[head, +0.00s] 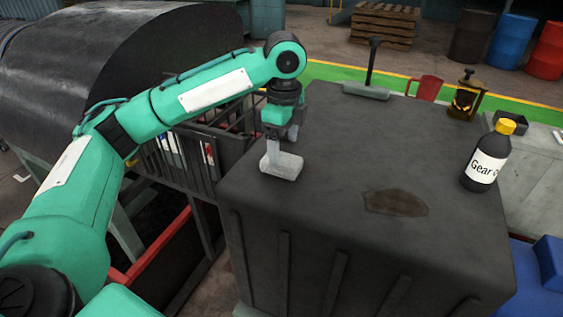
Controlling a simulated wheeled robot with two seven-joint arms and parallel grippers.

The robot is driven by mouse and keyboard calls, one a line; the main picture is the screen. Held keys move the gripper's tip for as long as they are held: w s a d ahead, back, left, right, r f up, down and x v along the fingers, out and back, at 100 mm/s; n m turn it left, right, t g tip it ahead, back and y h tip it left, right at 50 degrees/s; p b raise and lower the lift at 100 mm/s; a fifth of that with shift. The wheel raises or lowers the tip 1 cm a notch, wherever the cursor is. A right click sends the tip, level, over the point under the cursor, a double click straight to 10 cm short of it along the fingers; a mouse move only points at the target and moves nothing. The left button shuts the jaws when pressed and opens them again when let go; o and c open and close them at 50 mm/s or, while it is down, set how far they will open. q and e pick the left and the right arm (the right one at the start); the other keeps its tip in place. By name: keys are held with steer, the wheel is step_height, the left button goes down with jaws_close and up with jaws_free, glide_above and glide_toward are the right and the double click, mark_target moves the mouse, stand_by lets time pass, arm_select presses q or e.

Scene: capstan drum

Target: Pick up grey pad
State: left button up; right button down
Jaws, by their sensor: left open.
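A light grey pad (283,167) with a short upright piece lies at the left edge of the dark drum-side block top (350,150). My left gripper (279,139) points down right above the pad, with its fingers at the upright piece. It is open. The fingers partly cover the pad's upper part, and I cannot tell whether they touch it. My right gripper is not in view.
A grey flat-based tool with a dark post (367,92), a red mug (429,87), a lantern (466,96) and a gear oil bottle (487,160) stand on the block. The large dark drum (110,60) is at left.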

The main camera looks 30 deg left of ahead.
mark_target(282, 158)
arm_select(q)
steer(key=f, duration=0.1)
steer(key=f+p, duration=0.1)
steer(key=f, duration=0.1)
steer(key=shift+s+a+f+p, duration=0.15)
steer(key=shift+a+f+p, duration=0.15)
steer(key=shift+p, duration=0.1)
steer(key=shift+f, duration=0.6)
steer(key=c, duration=1.1)
steer(key=shift+o, duration=0.2)
steer(key=shift+d+r, duration=0.1)
steer(key=shift+r, duration=0.55)
step_height(282, 158, up, 7)
steer(key=shift+f+b, duration=0.1)
steer(key=shift+b, duration=1.1)
step_height(282, 158, up, 12)
